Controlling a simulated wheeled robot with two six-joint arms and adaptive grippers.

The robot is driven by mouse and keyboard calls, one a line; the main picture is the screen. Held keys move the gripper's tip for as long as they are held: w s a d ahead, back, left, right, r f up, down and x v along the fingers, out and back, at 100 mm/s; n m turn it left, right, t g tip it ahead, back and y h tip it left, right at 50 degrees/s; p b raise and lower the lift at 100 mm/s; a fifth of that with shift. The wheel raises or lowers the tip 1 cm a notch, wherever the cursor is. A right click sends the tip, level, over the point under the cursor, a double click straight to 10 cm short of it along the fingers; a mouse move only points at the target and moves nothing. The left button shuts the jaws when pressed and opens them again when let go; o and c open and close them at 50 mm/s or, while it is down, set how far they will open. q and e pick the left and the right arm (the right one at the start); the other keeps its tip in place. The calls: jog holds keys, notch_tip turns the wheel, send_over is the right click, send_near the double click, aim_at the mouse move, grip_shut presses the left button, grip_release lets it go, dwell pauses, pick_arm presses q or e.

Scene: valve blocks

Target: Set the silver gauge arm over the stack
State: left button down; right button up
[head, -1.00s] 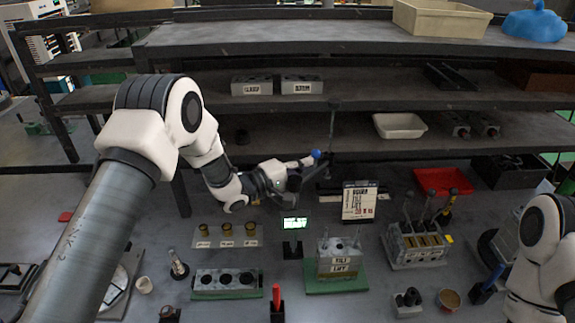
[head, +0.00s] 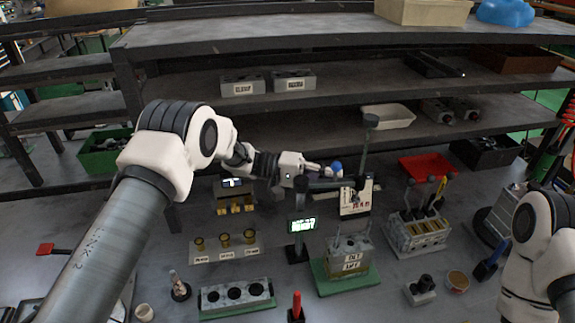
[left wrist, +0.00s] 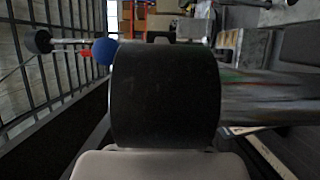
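The stack (head: 350,262) is a grey labelled block on a green base plate (head: 338,286), right of centre in the head view. The gauge has an upright rod with a dark round cap (head: 371,120) and a dark crossbar behind the stack. A blue ball (head: 337,167) shows by the crossbar. My left gripper (head: 314,176) is at the ball's left; its fingers are partly hidden and their grip is unclear. In the left wrist view, a large dark cylinder blocks the middle; the blue ball (left wrist: 104,51) shows left of it. My right gripper is out of view.
A small lit screen (head: 302,226) stands left of the stack. A lever block (head: 418,232) stands to its right, and a white printed board (head: 357,196) behind it. A red-handled tool (head: 296,306) is in front. Shelves rise behind.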

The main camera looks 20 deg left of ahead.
pick_arm(q)
jog(key=shift+s+d+m+g+b, duration=0.3)
jog(key=shift+m+g, duration=0.3)
jog(key=shift+g, duration=0.35)
jog(key=shift+s+d+m+g+b, duration=0.3)
jog(key=shift+m+g, duration=0.3)
jog(key=shift+g, duration=0.35)
